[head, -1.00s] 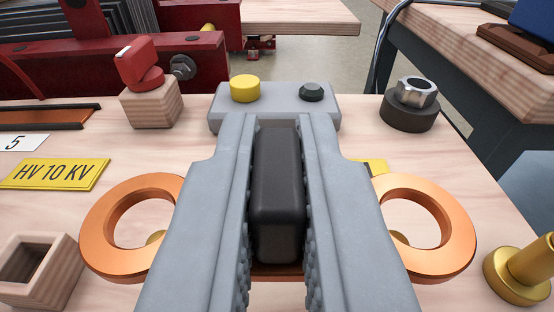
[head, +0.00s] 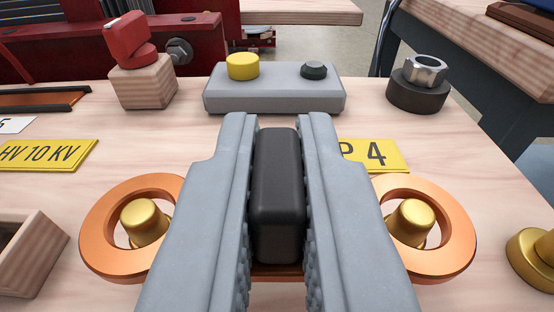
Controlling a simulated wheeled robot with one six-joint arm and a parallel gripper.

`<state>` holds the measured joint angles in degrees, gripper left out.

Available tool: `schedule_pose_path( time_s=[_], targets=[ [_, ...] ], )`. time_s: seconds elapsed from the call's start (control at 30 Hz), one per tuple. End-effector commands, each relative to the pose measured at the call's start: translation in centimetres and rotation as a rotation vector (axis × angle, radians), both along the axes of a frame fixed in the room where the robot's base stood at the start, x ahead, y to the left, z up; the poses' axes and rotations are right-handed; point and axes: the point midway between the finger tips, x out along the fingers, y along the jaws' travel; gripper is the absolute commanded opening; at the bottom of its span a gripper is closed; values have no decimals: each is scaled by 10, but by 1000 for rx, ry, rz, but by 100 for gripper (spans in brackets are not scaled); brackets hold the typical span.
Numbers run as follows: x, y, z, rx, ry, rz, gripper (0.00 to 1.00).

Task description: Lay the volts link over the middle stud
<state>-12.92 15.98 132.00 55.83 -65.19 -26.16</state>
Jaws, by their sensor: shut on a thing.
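My gripper (head: 278,200) is shut on the black handle (head: 278,190) of a copper link with a ring at each end. The link's left ring (head: 95,235) and right ring (head: 460,230) show on either side of the fingers. A brass stud (head: 144,221) shows inside the left ring's opening, and another brass stud (head: 410,222) inside the right ring's opening. I cannot tell whether the rings are around the studs or above them. A third brass stud (head: 540,255) stands at the right edge, partly cut off. The fingers hide most of the link's bar.
A grey box (head: 275,98) with a yellow button and a dark knob stands ahead. A black knob with a metal nut (head: 417,85) is at right. A wooden block with a red switch (head: 140,70) is at left. Yellow labels (head: 45,155) lie flat. A wooden socket (head: 30,255) is at lower left.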

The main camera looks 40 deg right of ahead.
Motion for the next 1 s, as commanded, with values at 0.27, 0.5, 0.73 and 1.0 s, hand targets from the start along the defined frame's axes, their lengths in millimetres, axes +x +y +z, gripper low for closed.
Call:
schedule_pose_path(
  time_s=[0.27, 0.5, 0.73, 1.0],
  targets=[
    [0, 0, -6, 0, 0, 0, 0],
    [0, 0, -10, 1, -1, 0, 0],
    [0, 0, -15, 1, 1, 0, 0],
    [0, 0, -21, 0, 0, -1, 0]
  ],
)
